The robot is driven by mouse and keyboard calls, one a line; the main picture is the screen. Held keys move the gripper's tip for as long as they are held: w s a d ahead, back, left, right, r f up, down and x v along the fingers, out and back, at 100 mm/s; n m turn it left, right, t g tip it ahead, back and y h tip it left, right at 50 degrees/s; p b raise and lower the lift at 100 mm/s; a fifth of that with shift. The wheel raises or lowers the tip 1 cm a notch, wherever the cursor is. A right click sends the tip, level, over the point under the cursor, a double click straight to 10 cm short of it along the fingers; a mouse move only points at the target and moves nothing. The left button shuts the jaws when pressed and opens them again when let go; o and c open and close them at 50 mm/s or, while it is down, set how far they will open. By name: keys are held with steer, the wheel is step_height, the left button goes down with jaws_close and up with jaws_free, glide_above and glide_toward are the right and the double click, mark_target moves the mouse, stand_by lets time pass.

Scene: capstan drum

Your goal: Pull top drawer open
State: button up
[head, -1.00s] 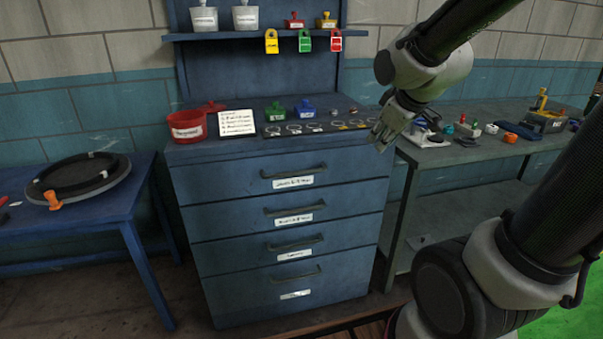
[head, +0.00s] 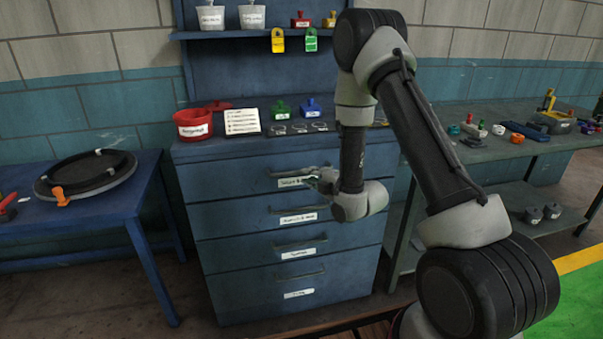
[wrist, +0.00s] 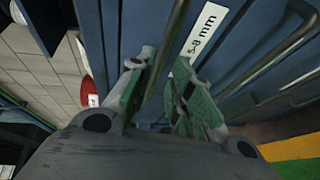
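The blue cabinet's top drawer (head: 225,190) is flush with the drawers below it. Its dark bar handle (head: 285,173) and white label show just left of my gripper, which hides the right part. My gripper (head: 318,180) is in front of the top drawer at handle height. In the wrist view the gripper (wrist: 162,92) has its two green-padded fingers apart. The handle bar (wrist: 168,50) runs between them, and I see no firm contact on either side. The label (wrist: 200,35) lies just right of the bar.
Three more drawers (head: 250,255) with similar handles lie below. A blue table (head: 95,210) is on the left and a grey workbench (head: 485,150) on the right. Some floor is free before the cabinet.

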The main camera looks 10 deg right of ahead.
steer(key=x, duration=0.6)
jaws_close()
